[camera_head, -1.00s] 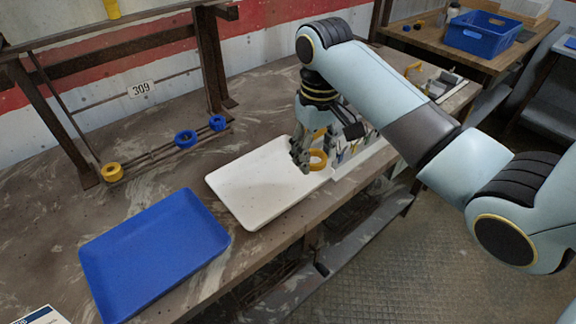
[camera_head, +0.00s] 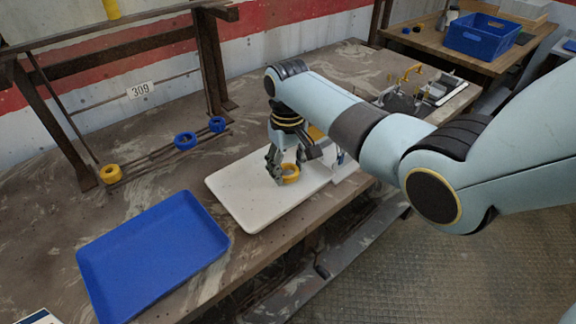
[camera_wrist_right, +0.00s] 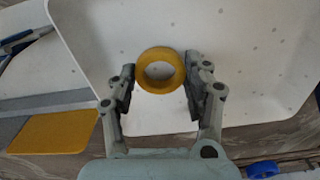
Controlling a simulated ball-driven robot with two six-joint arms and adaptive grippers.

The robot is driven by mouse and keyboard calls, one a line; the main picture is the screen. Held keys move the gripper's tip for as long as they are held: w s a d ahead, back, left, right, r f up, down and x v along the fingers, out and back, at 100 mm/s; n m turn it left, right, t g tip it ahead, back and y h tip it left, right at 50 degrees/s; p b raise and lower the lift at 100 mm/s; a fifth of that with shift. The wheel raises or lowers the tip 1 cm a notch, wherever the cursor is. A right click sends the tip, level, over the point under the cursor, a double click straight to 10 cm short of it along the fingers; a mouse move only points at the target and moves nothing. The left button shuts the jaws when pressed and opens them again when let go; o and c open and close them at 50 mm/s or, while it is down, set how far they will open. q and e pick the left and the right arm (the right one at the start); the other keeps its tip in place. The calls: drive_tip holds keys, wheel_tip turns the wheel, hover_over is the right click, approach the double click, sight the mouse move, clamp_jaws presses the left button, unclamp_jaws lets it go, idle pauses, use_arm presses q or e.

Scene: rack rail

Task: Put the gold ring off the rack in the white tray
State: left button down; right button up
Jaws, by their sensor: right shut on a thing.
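The gold ring (camera_head: 291,181) is held by my right gripper (camera_head: 281,174), over the white tray (camera_head: 245,195). In the right wrist view the gold ring (camera_wrist_right: 160,90) sits between the two fingers (camera_wrist_right: 158,78), with the pale speckled tray floor (camera_wrist_right: 240,60) behind it. The fingers are shut on its sides. Whether the ring touches the tray floor I cannot tell. My left gripper is not in view.
A blue tray (camera_head: 150,255) lies to the left on the bench. Another yellow ring (camera_head: 111,174) and two blue rings (camera_head: 185,140) are on the rack's low rods at the left. Tools and a grey fixture (camera_head: 435,90) stand right of the white tray.

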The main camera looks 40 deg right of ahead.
drive_tip(key=shift+f, duration=0.15)
drive_tip(key=o, duration=1.1)
drive_tip(key=shift+o, duration=0.2)
wheel_tip(320, 180, up, 12)
drive_tip(key=shift+r+p, duration=0.2)
drive_tip(key=shift+p, duration=0.1)
